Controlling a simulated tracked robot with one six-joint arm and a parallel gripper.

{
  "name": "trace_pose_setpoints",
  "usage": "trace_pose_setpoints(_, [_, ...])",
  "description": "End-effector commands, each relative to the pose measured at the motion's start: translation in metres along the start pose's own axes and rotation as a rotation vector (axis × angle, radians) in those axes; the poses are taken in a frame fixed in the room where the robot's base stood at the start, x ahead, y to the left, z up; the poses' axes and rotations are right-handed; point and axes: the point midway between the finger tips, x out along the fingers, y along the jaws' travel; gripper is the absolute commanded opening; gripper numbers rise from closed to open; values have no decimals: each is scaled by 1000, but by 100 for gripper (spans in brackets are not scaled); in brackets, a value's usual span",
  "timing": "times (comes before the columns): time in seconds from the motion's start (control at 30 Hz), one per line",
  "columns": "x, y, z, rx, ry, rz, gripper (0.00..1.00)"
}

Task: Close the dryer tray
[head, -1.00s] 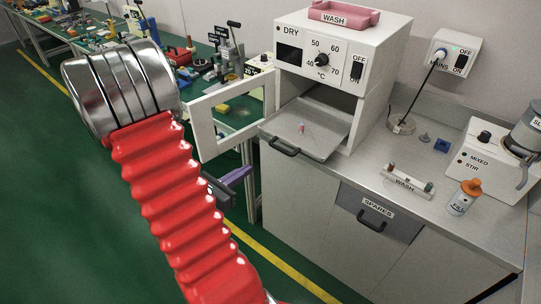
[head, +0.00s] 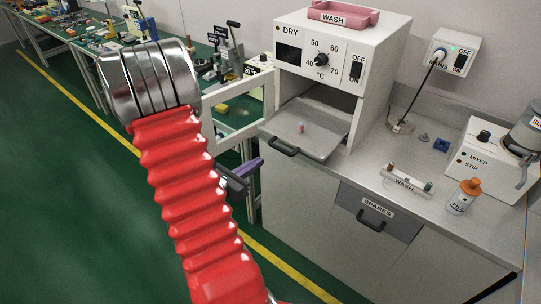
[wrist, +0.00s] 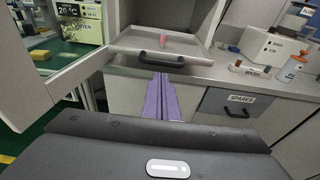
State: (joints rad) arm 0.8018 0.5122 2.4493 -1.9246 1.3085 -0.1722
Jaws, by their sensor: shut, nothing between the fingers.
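The dryer tray (head: 325,143) is a grey flat tray pulled out of the front of the white dryer (head: 340,40). Its dark handle (head: 284,146) faces forward, and a small pink object (head: 300,127) stands on the tray. In the wrist view the tray (wrist: 205,47) lies ahead, with its handle (wrist: 160,58) just beyond my fingertips. My gripper (head: 260,161) is in front of the counter, left of and a little below the handle in the head view. Its purple fingers (wrist: 161,76) are shut and empty, pointing towards the handle, apparently apart from it.
The dryer's door (head: 240,104) stands open at the left, partly hidden by my arm. A spares drawer (head: 374,213) is shut below the counter. A wash rack (head: 406,181) and an orange-capped bottle (head: 463,197) stand on the counter at right.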

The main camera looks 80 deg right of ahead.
Motion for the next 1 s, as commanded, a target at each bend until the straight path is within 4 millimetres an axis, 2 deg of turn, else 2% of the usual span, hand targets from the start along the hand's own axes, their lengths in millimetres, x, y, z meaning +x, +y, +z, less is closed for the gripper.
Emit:
trace_pose_setpoints(0.6, [74, -1, 0, 1, 0, -3, 0])
trace_pose_setpoints(0.8, [85, 0, 0, 0, 0, -1, 0])
trace_pose_setpoints(1.0, [86, 0, 0, 0, 0, 1, 0])
